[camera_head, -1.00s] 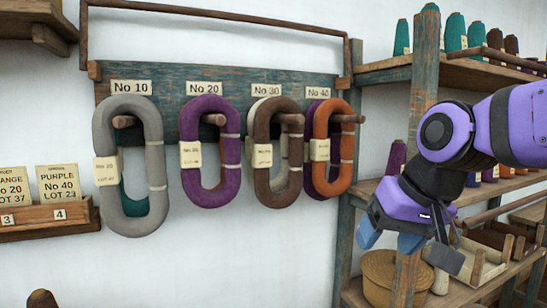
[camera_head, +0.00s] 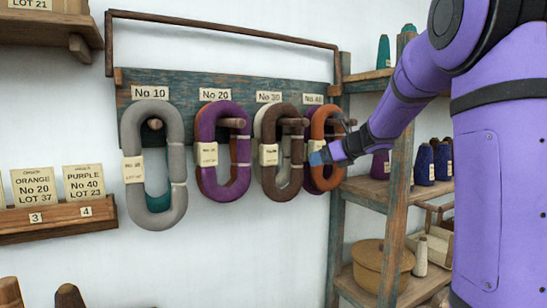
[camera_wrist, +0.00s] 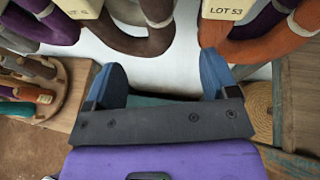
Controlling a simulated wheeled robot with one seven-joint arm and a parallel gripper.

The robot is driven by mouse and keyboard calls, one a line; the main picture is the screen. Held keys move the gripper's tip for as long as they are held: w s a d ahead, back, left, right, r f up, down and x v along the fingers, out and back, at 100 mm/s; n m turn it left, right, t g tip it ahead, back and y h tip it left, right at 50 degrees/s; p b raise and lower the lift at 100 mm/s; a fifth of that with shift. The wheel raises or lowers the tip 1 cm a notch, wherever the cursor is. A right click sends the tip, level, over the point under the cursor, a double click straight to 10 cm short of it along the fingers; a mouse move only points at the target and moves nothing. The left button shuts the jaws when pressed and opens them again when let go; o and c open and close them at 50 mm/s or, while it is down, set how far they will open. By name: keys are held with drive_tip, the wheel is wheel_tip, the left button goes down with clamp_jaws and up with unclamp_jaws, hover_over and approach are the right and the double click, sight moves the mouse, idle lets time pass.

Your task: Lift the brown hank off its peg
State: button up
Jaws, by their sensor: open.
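The brown hank (camera_head: 272,182) hangs on a wooden peg (camera_head: 293,122) under the No 30 sign, with a paper tag on its left side. A pale hank shows partly behind it. My gripper (camera_wrist: 160,72) is open and empty, with blue fingers apart. In the head view it (camera_head: 320,157) is just right of the brown hank, in front of the lower orange hank. No contact with the brown hank shows.
The orange hank (camera_head: 336,178) hangs close on the right, with purple behind it; it is near my right finger in the wrist view (camera_wrist: 255,45). A purple hank (camera_head: 242,180) and a grey one (camera_head: 131,200) hang left. Shelves (camera_head: 372,190) with cones and a basket (camera_head: 370,265) stand right.

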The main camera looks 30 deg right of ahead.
sight(302, 164)
drive_tip(key=shift+m, duration=0.4)
drive_tip(key=shift+x, duration=5.6)
drive_tip(key=shift+r, duration=0.15)
drive_tip(key=shift+c, duration=0.5)
drive_tip(key=c, duration=1)
